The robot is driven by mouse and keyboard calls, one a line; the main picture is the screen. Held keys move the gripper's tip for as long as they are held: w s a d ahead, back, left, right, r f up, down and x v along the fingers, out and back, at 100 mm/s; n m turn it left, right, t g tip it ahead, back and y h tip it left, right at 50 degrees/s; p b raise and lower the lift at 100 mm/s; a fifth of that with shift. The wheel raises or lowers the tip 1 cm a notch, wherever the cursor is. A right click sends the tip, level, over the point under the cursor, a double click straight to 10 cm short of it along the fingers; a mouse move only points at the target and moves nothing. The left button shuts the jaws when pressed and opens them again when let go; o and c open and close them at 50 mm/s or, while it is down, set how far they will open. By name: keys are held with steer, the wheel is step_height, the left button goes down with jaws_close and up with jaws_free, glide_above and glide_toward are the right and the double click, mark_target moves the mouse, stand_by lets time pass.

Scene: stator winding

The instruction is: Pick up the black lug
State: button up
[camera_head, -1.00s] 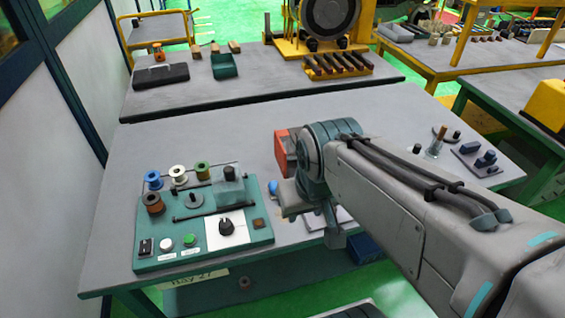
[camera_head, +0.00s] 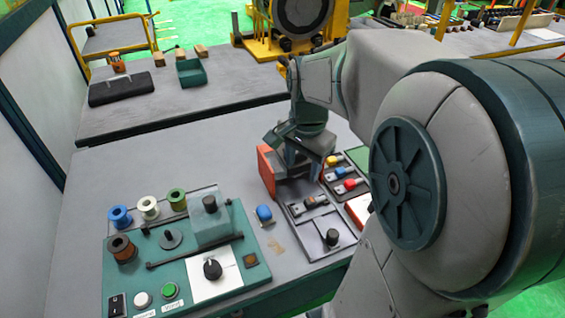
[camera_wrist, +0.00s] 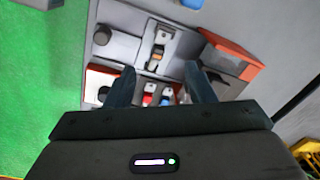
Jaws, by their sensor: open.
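A dark lug-like piece (camera_head: 316,201) with a brown band lies in a grey tray (camera_head: 300,231). In the wrist view a piece with a brown band (camera_wrist: 157,57) lies beyond my fingertips. I cannot tell for sure that it is the black lug. Yellow (camera_head: 331,160), blue (camera_head: 336,173) and red (camera_head: 348,185) lugs lie in a neighbouring tray. Blue and red ones show between my fingers in the wrist view. My gripper (camera_wrist: 160,80) is open and empty above the trays. In the head view (camera_head: 292,165) it stands beside the orange box, its fingertips partly hidden.
An orange box (camera_head: 267,172) stands left of my gripper. A loose blue piece (camera_head: 264,214) lies on the table by the winding panel (camera_head: 130,256) with spools and knobs. A black knob (camera_head: 332,237) stands in the grey tray. Bare table lies behind the panel.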

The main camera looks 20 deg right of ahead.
steer(key=w+d+f+m+g+b, duration=0.1)
steer(key=w+d+f+m, duration=0.2)
steer(key=d+m, duration=0.15)
glide_above(311, 200)
steer(key=shift+m, duration=0.45)
steer(key=f, duration=0.8)
steer(key=shift+w+a+f, duration=0.2)
steer(key=shift+w, duration=0.05)
steer(key=shift+s+d+f, duration=0.1)
steer(key=shift+d+f, duration=0.05)
steer(key=shift+f, duration=1.25)
steer(key=shift+s+d+f, duration=0.1)
steer(key=shift+f, duration=1.3)
jaws_close()
